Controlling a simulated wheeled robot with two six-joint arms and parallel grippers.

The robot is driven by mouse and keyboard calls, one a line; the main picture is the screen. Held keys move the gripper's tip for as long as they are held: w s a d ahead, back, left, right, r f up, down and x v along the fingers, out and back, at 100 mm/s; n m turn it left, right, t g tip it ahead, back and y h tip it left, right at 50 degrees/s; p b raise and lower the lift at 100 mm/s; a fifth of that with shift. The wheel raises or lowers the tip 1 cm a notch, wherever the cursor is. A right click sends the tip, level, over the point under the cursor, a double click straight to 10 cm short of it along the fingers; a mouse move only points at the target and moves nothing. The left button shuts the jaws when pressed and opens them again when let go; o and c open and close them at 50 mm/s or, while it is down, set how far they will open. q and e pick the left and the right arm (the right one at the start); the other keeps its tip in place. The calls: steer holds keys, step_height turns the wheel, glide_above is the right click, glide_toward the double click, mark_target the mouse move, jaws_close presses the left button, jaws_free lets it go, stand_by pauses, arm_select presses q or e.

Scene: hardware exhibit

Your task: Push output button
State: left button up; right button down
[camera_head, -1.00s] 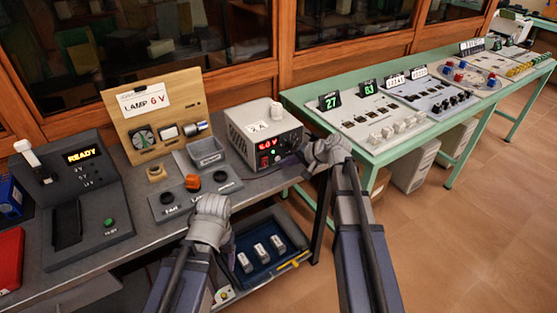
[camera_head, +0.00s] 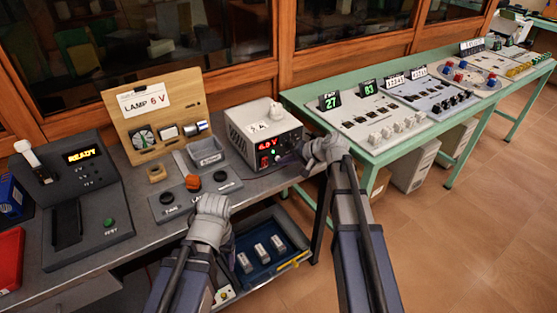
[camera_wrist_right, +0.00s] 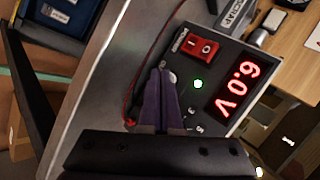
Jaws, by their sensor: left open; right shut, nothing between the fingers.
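The power supply (camera_head: 262,135) is a light grey box with a black front on the bench. Its red display (camera_wrist_right: 233,86) reads 6.0 V, and it has a red rocker switch (camera_wrist_right: 197,47) and a lit green light (camera_wrist_right: 197,84). My right gripper (camera_wrist_right: 164,72) is shut and empty, its dark purple fingers pointing at the panel below the switch. A small round control (camera_wrist_right: 173,77) shows beside the fingertips; I cannot tell whether they touch it. The fingers hide part of the panel. My left gripper (camera_head: 212,205) is open over the bench's front edge, its fingers mostly hidden.
A control box with round buttons (camera_head: 195,198) and a grey tray (camera_head: 206,152) stand left of the supply. A wooden lamp board (camera_head: 150,110) is behind. A console reading READY (camera_head: 83,154) is at far left. A green table (camera_head: 300,97) with panels stands right.

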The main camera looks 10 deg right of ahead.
steer(key=shift+w, duration=0.1)
stand_by(0.3)
steer(key=shift+s+d, duration=0.15)
steer(key=shift+s, duration=0.35)
steer(key=s+d, duration=0.2)
steer(key=s, duration=0.3)
steer(key=shift+s, duration=0.35)
stand_by(0.3)
